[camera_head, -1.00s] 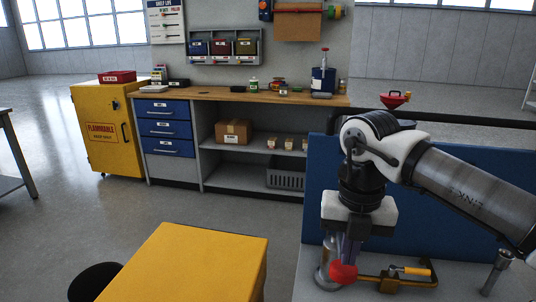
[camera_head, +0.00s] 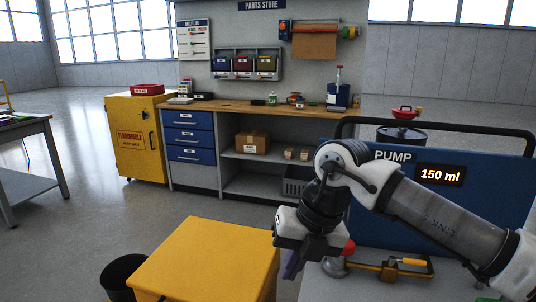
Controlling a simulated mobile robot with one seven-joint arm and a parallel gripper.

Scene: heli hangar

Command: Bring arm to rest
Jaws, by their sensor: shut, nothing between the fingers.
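My arm reaches in from the right edge, bent at a black and white joint. My gripper (camera_head: 291,265) hangs below the wrist with its purple-grey fingers pointing down. It is shut and empty. It is left of the pump's red part (camera_head: 348,248), beside the right edge of the yellow surface (camera_head: 210,258). The fingertips are small and partly dark, so their height above what lies below cannot be told. The wrist hides part of the blue pump panel (camera_head: 480,205).
The pump's display (camera_head: 440,175) reads 150 ml. A black bin (camera_head: 122,275) stands left of the yellow surface. A workbench (camera_head: 225,105) and yellow cabinet (camera_head: 138,140) stand behind; open floor lies between.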

